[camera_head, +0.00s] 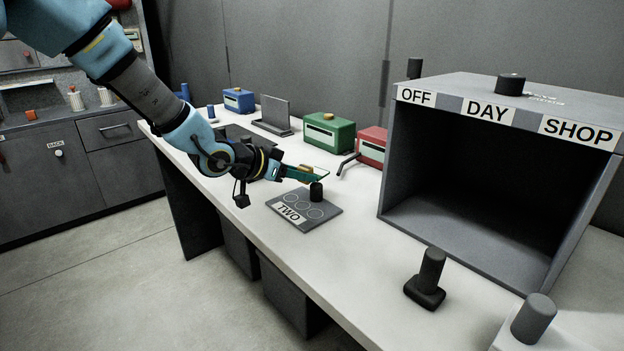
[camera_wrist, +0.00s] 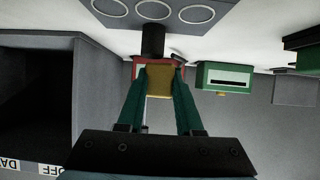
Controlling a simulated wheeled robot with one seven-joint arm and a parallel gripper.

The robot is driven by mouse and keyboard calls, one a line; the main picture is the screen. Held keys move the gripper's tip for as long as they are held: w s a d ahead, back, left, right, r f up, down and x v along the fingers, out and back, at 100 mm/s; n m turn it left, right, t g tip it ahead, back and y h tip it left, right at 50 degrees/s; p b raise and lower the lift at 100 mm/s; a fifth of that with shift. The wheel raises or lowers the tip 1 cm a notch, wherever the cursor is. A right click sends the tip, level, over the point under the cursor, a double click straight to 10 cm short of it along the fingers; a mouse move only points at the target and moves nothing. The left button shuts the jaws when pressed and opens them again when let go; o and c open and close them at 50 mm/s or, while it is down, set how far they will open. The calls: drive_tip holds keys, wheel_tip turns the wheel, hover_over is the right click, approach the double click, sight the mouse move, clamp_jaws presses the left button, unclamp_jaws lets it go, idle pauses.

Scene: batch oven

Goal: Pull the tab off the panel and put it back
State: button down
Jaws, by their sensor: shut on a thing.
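My gripper (camera_head: 322,173) is shut on a small tan-yellow block, likely the tab (camera_head: 304,168). In the wrist view the block (camera_wrist: 159,80) sits between the tips of the two green fingers (camera_wrist: 159,92). The gripper is held above the bench, behind a grey plate (camera_head: 290,210) marked TWO, and apart from it. I cannot tell which surface is the panel.
A large open grey box (camera_head: 450,220) labelled OFF, DAY and SHOP stands on the right of the bench (camera_head: 330,265). Green (camera_head: 330,132), red (camera_head: 372,146) and blue (camera_head: 239,100) boxes line the back. A dark upright handle (camera_head: 430,275) stands near the front edge.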

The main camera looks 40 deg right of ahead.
drive_tip(key=shift+r, duration=0.1)
drive_tip(key=shift+r+p, duration=1.9)
drive_tip(key=shift+p, duration=0.1)
